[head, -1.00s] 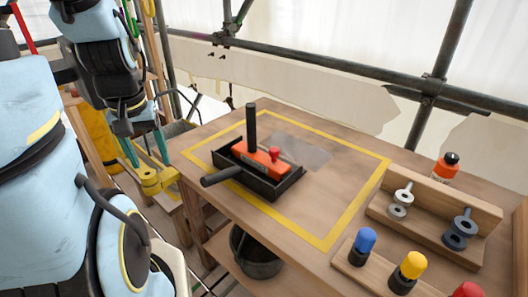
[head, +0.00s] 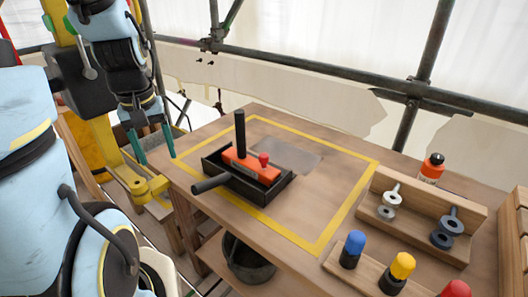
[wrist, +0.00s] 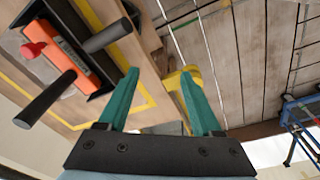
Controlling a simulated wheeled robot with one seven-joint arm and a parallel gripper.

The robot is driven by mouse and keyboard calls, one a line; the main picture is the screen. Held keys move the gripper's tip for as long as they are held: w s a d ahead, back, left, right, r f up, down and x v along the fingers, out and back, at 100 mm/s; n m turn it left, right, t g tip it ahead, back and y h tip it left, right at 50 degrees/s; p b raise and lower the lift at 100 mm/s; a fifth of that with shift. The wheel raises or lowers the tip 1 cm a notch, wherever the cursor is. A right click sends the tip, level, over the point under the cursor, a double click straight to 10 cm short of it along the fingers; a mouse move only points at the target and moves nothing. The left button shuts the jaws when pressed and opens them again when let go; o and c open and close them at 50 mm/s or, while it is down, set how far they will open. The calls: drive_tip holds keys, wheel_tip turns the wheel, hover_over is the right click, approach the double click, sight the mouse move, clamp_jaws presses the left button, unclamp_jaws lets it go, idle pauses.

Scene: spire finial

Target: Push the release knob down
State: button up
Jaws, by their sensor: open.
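The release knob (head: 264,158) is a small red knob on top of an orange block (head: 250,168). The block sits in a black tray (head: 262,198) on the workbench, with a black upright handle (head: 240,132) and a black handle (head: 210,184) sticking out toward the front left. The knob also shows in the wrist view (wrist: 34,49) at the upper left. My gripper (head: 151,145) hangs left of the bench, apart from the tray, its teal fingers spread and empty. In the wrist view the fingers (wrist: 155,88) have nothing between them.
A yellow outline (head: 318,243) on the bench surrounds the tray. At the right stand a wooden rack (head: 425,205) with metal spools, an orange bottle (head: 432,168), and blue (head: 353,246) and yellow (head: 400,268) capped pegs. A dark bucket (head: 246,262) is below. Scaffold poles are behind.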

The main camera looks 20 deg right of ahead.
drive_tip(key=w+d+r+n+g+p, duration=0.1)
drive_tip(key=w+d+r+n+p, duration=0.15)
drive_tip(key=d, duration=1.05)
hover_over(264, 155)
drive_tip(key=shift+n, duration=0.35)
wheel_tip(264, 155, down, 11)
drive_tip(key=p, duration=0.3)
drive_tip(key=shift+f, duration=0.1)
drive_tip(key=shift+c, duration=0.2)
clamp_jaws()
